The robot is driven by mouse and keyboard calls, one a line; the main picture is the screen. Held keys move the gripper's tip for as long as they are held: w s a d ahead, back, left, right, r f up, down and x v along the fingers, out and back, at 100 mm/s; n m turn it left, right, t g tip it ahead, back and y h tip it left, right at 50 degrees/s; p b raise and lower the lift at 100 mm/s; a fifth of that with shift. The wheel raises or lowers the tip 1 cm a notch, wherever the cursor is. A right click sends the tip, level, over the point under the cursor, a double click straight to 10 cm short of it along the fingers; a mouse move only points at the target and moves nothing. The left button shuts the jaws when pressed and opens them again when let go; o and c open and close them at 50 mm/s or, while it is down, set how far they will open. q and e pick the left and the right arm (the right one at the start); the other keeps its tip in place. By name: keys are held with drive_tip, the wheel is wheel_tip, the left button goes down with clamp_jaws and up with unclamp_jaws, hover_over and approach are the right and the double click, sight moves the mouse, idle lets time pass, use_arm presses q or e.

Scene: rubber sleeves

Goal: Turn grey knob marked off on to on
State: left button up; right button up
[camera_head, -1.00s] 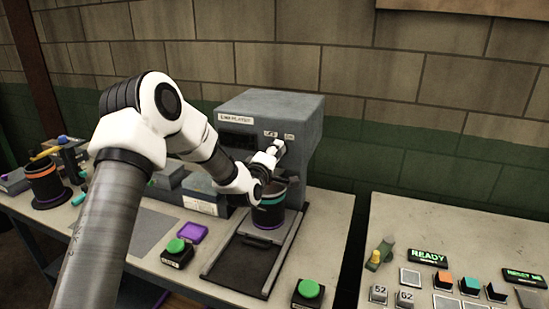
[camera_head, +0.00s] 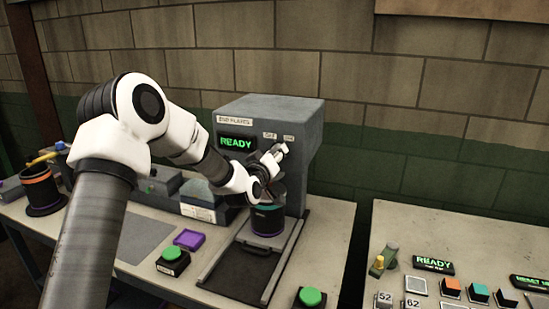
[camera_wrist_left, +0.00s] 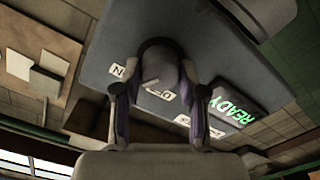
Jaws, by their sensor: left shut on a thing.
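The grey knob (camera_wrist_left: 158,62) is on the front of the grey press-like machine (camera_head: 275,112), under its small "OFF" and "ON" labels. My left gripper (camera_head: 279,152) is at the knob, shut on it. In the left wrist view the two fingers of the gripper (camera_wrist_left: 160,98) lie on either side of the knob. The "ON" label (camera_wrist_left: 122,70) and the "OFF" label (camera_wrist_left: 161,91) show around it. The machine's display (camera_head: 237,143) is lit green and reads "READY". In the head view the gripper hides most of the knob. My right gripper is not in view.
A dark banded cup (camera_head: 268,222) stands in the machine below my gripper. Green buttons (camera_head: 172,254) and a purple tray (camera_head: 189,239) are on the bench in front. A second bench (camera_head: 450,235) with blocks and displays is at right, across a gap.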

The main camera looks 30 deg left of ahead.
use_arm(q)
drive_tip(key=shift+d+f+m, duration=0.1)
drive_tip(key=shift+f+m, duration=0.15)
drive_tip(key=shift+m, duration=0.15)
drive_tip(key=o, duration=0.9)
drive_tip(key=shift+o, duration=1.3)
drive_tip(key=shift+r, duration=0.1)
drive_tip(key=v, duration=1.2)
